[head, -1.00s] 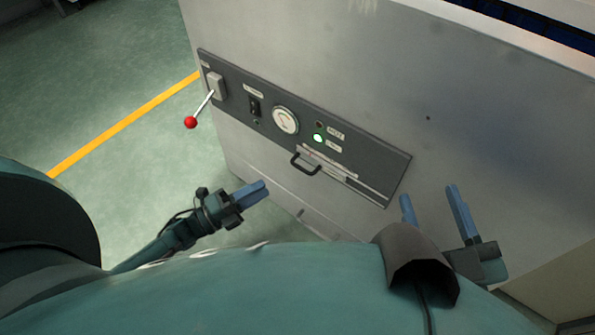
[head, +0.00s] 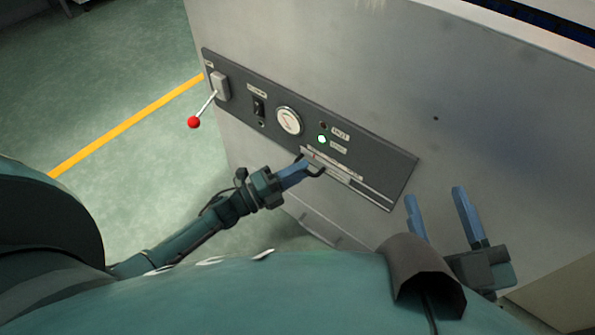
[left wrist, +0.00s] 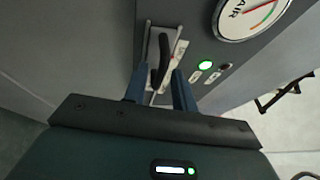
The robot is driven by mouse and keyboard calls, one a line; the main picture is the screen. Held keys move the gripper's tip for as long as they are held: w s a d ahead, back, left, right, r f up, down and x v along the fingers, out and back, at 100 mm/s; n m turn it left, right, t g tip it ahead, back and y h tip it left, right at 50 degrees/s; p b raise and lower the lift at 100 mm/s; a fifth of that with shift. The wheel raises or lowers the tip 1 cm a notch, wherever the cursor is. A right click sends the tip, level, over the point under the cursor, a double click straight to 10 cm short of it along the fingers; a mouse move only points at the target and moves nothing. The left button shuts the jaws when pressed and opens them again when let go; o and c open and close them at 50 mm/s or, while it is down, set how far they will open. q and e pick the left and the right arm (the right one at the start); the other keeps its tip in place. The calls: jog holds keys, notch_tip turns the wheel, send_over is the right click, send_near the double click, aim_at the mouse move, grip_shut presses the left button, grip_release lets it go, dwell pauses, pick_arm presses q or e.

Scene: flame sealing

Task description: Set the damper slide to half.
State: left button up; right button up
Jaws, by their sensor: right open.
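The damper slide's dark handle (head: 320,173) is at the left end of its pale track (head: 366,189), low on the dark control panel (head: 395,170). My left gripper (head: 304,168) reaches it from the lower left and partly covers it in the head view. In the left wrist view, the handle (left wrist: 162,58) stands between the two blue fingers of the left gripper (left wrist: 160,88). The fingers are apart, with a gap beside the handle. My right gripper (head: 437,208) is open and empty, in front of the cabinet to the right of the panel.
The panel also carries a lever with a red knob (head: 194,122), a black switch (head: 259,107), a round gauge (head: 289,121) and a lit green lamp (head: 322,139). The grey cabinet face (head: 480,130) is flat and clear to the right.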

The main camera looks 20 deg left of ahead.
aim_at(335, 173)
pick_arm(q)
grip_shut()
dwell(0.3)
jog(key=d, duration=0.1)
jog(key=s+d, duration=0.1)
jog(key=d, duration=0.1)
jog(key=d+p, duration=0.1)
jog(key=shift+s+d, duration=0.4)
jog(key=shift+o, duration=0.7)
grip_release()
jog(key=shift+a, duration=0.1)
jog(key=p+v, duration=0.1)
jog(key=v, duration=1.2)
jog(key=shift+p, duration=0.35)
jog(key=shift+s, duration=0.15)
